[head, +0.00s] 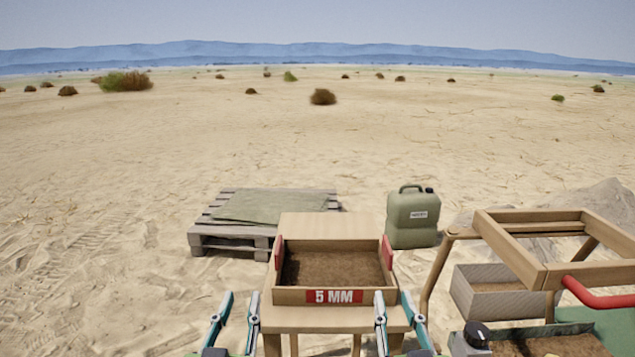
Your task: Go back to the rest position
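My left gripper (241,296) shows at the bottom of the head view, left of centre. Its two teal-and-grey fingers point up and away, spread apart with nothing between them. My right gripper (392,295) shows at the bottom, right of centre, also with its fingers apart and empty. Between and just beyond them stands a wooden sieve box (290,296) labelled "5 MM", with brown soil inside and red side handles. It sits on a wooden stand (330,321). The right gripper's fingers overlap the box's front right corner in the picture; I cannot tell whether they touch it.
A pallet (232,230) with a green cloth (270,206) lies behind left. A green jerrycan (413,225) stands behind right. At the right are a wooden frame (519,279), a grey box (480,305) and a soil tray (560,345) near the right gripper. Open sand lies at the left.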

